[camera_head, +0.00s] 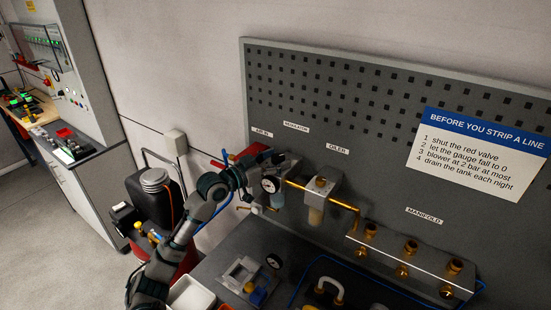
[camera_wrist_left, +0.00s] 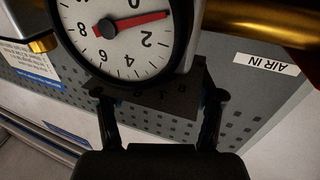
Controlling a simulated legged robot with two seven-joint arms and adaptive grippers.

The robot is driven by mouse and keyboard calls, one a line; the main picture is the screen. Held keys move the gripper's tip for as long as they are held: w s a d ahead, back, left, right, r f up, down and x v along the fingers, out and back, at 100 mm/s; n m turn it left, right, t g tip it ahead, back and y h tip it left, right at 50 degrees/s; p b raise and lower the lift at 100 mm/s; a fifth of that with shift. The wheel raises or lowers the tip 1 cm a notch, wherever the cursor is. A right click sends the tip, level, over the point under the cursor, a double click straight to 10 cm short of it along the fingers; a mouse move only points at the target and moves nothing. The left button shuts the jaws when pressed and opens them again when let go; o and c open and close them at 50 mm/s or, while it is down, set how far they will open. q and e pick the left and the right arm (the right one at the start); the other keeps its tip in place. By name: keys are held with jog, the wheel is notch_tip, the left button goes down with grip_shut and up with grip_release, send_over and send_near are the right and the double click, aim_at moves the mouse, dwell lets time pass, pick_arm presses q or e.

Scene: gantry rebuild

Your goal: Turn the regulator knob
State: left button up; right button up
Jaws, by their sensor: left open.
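The regulator's gauge (camera_head: 271,184) has a white dial and faces out from the panel, below the regulator label (camera_head: 296,127). In the left wrist view the gauge (camera_wrist_left: 108,30) appears upside down and large, with a red needle pointing right. A dark block (camera_wrist_left: 165,97), apparently the regulator knob, sits just below the gauge there. My left gripper (camera_wrist_left: 160,108) is open, with one finger on each side of this block; contact cannot be told. My right gripper is not in view.
Bench parts, including a loose gauge (camera_head: 273,261) and white bin (camera_head: 190,296), lie below.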

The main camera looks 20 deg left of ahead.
pick_arm(q)
jog(key=shift+d, duration=0.25)
jog(key=shift+c, duration=0.5)
jog(key=shift+d, duration=0.1)
jog(key=c, duration=1.1)
jog(key=shift+o, duration=0.2)
jog(key=shift+m+g+h, duration=0.3)
jog(key=shift+h, duration=0.3)
jog(key=m+g+h+b, duration=0.2)
jog(key=h, duration=0.1)
jog(key=shift+m+g+h+b, duration=0.35)
jog(key=shift+m+g+h, duration=0.35)
jog(key=shift+m+g, duration=0.15)
jog(key=shift+m+g+h, duration=0.75)
jog(key=shift+g+h, duration=0.05)
jog(key=shift+g, duration=0.15)
